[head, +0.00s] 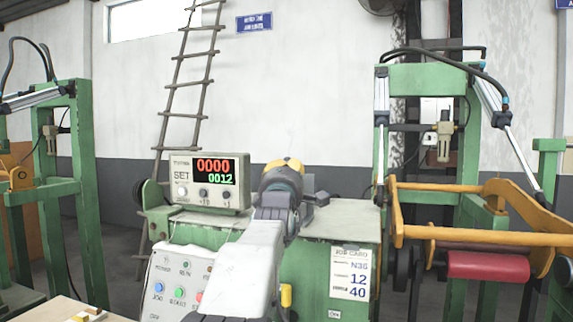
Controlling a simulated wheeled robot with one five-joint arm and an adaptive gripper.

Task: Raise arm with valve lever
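My arm reaches up from the bottom centre, and my gripper (285,178) is at its far end, in front of the green winding machine. The arm's own links hide the fingers, so I cannot tell whether it is open or shut. A small tan valve-like fitting (445,128) is mounted on the green frame (384,140) at right, well to the right of my gripper and apart from it. Its lever is too small to make out. A yellow-orange swing arm (450,233) with a red roller (488,266) extends from that frame, roughly level.
Another green frame (85,190) stands at left. A ladder (185,85) leans on the wall. A table corner (60,310) shows bottom left.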

